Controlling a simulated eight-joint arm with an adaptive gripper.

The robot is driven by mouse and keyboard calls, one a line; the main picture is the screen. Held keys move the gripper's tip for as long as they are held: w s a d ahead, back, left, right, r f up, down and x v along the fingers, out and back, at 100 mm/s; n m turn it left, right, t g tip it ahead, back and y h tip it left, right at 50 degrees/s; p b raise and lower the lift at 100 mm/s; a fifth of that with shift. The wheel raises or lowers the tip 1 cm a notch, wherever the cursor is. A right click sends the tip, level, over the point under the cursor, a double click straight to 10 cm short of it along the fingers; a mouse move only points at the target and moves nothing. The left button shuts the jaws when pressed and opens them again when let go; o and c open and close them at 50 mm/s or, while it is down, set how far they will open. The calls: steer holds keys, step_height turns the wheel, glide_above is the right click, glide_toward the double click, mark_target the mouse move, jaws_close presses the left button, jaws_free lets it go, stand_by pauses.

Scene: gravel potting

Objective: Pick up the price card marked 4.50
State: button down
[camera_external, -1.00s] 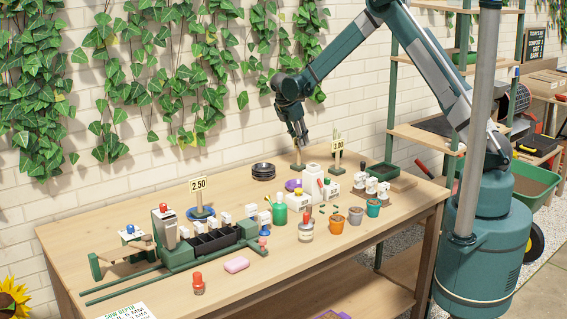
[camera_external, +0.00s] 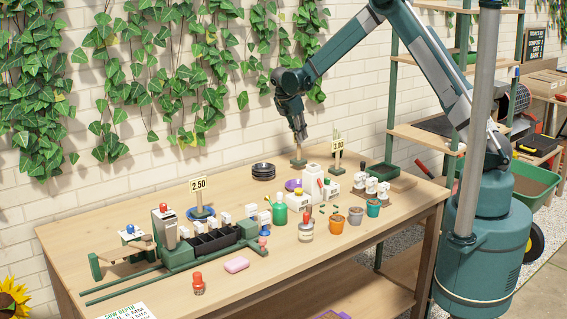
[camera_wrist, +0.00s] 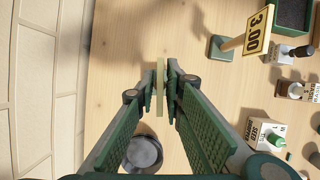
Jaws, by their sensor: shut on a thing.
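My gripper (camera_external: 301,137) is shut on a thin pale card (camera_wrist: 160,104), seen edge-on between the fingertips in the wrist view. Its face is turned away, so no number on it can be read. In the external view a small green-grey stand base (camera_external: 298,161) shows just under my fingertips, and the fingers hide the card there. The price card marked 3.00 (camera_external: 337,144) stands to the right and also shows in the wrist view (camera_wrist: 258,31). The price card marked 2.50 (camera_external: 198,184) stands at the left of the bench.
A stack of dark saucers (camera_external: 263,171) is left of my gripper. The brick wall is close behind. A green rack (camera_external: 181,256) fills the left bench.

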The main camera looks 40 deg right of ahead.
step_height(320, 180, up, 8)
steer(key=shift+f, duration=0.2)
steer(key=shift+a, duration=0.1)
stand_by(0.7)
